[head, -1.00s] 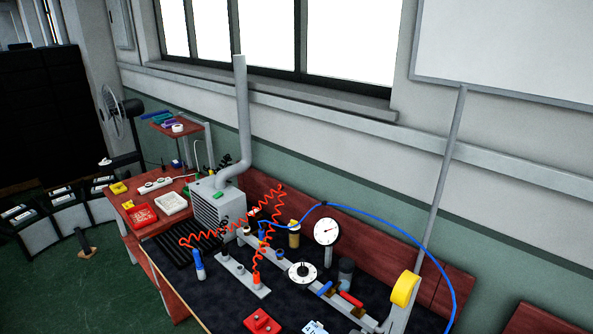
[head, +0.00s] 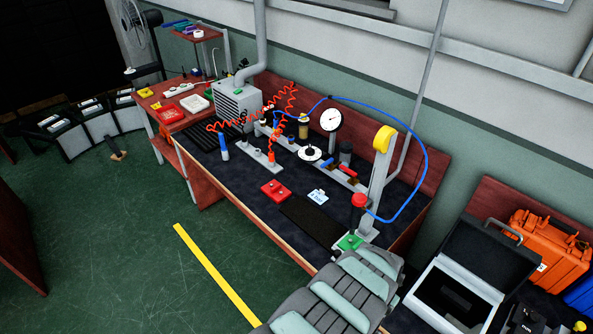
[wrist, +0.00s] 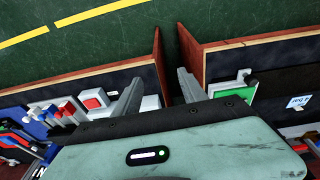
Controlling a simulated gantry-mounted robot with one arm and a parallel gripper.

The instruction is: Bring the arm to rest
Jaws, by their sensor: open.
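My gripper (wrist: 160,92) shows in the wrist view with its two grey fingers spread apart and nothing between them. The fingers point toward the gap between two wooden bench ends, with green floor beyond. A pale teal casing with a small lit indicator fills the lower part of that view. In the head view, pale teal and grey segments at the bottom right look like part of my arm; the fingertips cannot be made out there.
A dark-topped workbench (head: 235,180) carries a red block (head: 276,190), a gauge (head: 331,119), coiled orange hose and a green block (head: 350,242). An open case (head: 457,295) stands at right. The curved conveyor (head: 95,132) is at far left. Green floor (head: 120,230) is clear.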

